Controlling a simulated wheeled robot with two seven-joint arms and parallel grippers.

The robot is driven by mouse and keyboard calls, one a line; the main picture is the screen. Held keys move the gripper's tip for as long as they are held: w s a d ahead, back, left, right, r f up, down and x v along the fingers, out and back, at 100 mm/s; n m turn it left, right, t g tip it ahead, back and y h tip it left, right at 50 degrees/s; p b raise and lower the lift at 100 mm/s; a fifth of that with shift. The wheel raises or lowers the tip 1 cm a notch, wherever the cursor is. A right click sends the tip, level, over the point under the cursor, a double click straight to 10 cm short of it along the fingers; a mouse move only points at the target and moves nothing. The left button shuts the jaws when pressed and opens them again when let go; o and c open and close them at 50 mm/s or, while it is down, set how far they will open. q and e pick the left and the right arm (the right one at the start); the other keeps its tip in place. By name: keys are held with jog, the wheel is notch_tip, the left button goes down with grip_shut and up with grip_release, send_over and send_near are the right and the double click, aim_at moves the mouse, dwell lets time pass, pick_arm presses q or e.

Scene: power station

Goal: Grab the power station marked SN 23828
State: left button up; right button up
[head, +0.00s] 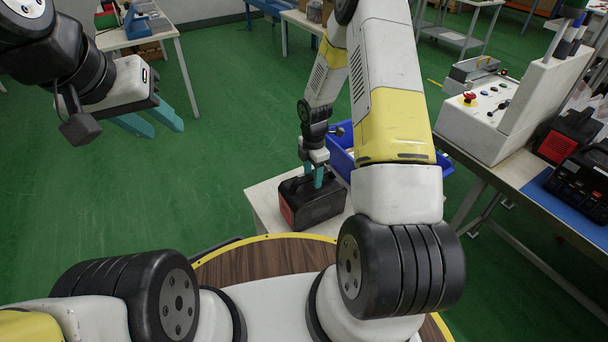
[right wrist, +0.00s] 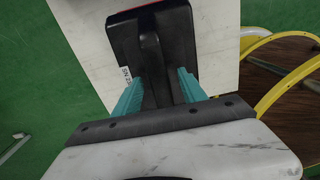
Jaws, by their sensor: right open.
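A black power station with a red end face (head: 312,208) sits on a small white table (head: 263,205) in the head view. In the right wrist view, its black body (right wrist: 180,35) fills the upper middle, with a raised handle (right wrist: 150,60) and a small white label (right wrist: 126,74) that begins with SN; the rest of the number is too small to read. My right gripper (head: 312,178) points down at the station. Its teal fingers (right wrist: 160,92) are open, one on each side of the handle. My left gripper (head: 155,122) hangs open and empty over the green floor.
A blue bin (head: 341,162) stands just behind the station. Two more black power stations (head: 568,137) (head: 584,182) stand on the right workbench (head: 505,186), beside a white control console (head: 474,130). Green floor lies open to the left.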

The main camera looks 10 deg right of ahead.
jog(key=shift+f, duration=0.7)
grip_shut()
jog(key=shift+r, duration=0.1)
dwell(0.7)
jog(key=shift+w+r, duration=0.1)
jog(key=shift+w, duration=0.05)
